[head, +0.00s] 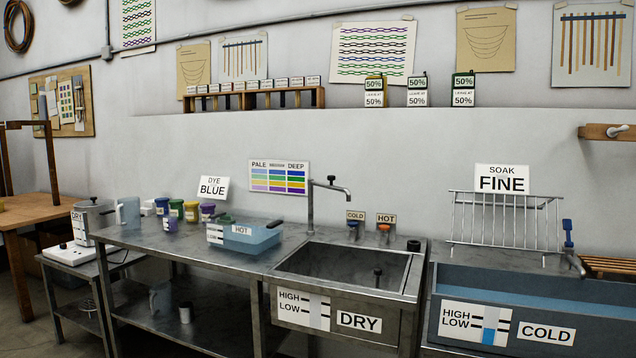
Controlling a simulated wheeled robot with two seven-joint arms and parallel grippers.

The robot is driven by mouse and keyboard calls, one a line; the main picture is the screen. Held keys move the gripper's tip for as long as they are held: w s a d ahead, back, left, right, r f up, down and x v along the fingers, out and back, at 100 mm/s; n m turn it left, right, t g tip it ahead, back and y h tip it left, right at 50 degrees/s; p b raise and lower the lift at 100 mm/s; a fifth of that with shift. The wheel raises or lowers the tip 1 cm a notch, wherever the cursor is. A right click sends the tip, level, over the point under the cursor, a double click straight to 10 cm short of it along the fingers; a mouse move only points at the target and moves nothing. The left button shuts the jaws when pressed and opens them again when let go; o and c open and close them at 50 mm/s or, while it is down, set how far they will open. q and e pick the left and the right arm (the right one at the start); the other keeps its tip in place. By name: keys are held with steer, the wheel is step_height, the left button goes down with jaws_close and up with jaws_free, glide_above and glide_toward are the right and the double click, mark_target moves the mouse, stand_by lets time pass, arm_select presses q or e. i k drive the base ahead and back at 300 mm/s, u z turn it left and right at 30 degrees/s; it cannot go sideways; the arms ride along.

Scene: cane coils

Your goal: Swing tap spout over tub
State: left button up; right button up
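A tall grey tap (311,208) rises at the back left of the steel sink (285,283). Its spout (331,187) points right, and its tip is above the sink's back part. The sink front carries a HIGH/LOW gauge and a DRY sign (359,322). To the right stands a long grey tub (600,312) with bluish water inside and a COLD sign (546,333). A short tap with a blue handle (567,232) and a downward spout (575,264) is at its back edge. Neither of my grippers shows.
A blue knob (353,231) and an orange knob (384,233) sit behind the sink. A wire rack (503,224) stands at the tub's back. A blue tray marked HOT (262,239) and several small pots occupy the steel counter (180,252) at left.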

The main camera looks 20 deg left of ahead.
mark_target(310, 182)
steer(key=u, duration=1.5)
steer(key=i, duration=0.95)
steer(key=z, duration=0.25)
